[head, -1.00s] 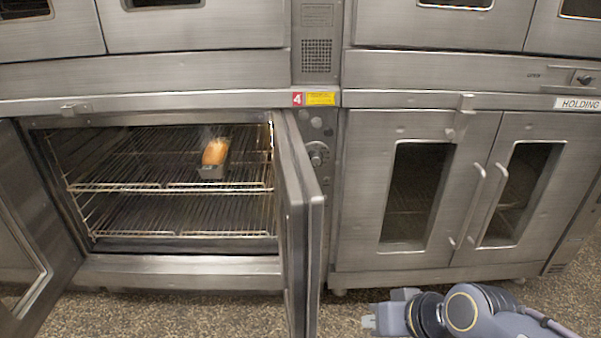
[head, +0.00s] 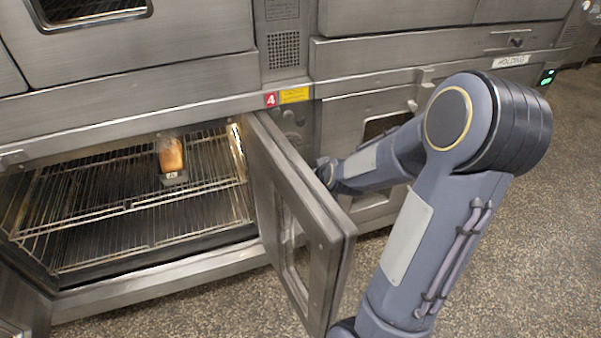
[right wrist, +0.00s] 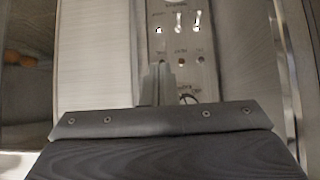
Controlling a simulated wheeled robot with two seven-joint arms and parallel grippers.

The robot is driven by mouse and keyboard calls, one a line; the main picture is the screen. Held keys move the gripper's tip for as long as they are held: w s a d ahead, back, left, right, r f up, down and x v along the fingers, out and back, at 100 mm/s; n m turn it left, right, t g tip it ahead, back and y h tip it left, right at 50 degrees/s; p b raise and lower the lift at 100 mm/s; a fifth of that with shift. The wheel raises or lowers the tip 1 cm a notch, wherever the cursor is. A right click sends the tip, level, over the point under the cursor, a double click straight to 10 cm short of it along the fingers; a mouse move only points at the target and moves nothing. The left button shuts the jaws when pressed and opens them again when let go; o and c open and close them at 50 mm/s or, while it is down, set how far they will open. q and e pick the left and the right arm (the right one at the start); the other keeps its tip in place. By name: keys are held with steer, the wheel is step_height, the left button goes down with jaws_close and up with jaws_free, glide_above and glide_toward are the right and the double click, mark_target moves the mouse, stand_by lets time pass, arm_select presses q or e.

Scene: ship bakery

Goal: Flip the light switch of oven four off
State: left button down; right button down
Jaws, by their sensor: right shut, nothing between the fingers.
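Oven four (head: 150,110) stands open on the left of the head view, with a red "4" label (head: 270,99) above its control panel (head: 292,122). The panel also shows in the right wrist view (right wrist: 182,72), with small switches (right wrist: 178,27) near the top and a round knob (right wrist: 188,98) partly hidden. My right gripper (right wrist: 162,68) is shut and empty, in front of the panel below the switches. I cannot tell whether it touches the panel. In the head view the gripper is hidden by the open door and my arm. My left gripper is not in view.
The open oven door (head: 300,210) juts out just left of my right arm. A loaf in a tin (head: 172,158) sits on the oven's wire rack (head: 130,205). The holding cabinet (head: 365,105) stands to the right. Speckled floor (head: 540,190) is free at the right.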

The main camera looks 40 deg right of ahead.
steer(key=b+x, duration=0.3)
steer(key=x, duration=0.7)
steer(key=shift+b, duration=0.35)
steer(key=shift+a+f, duration=0.1)
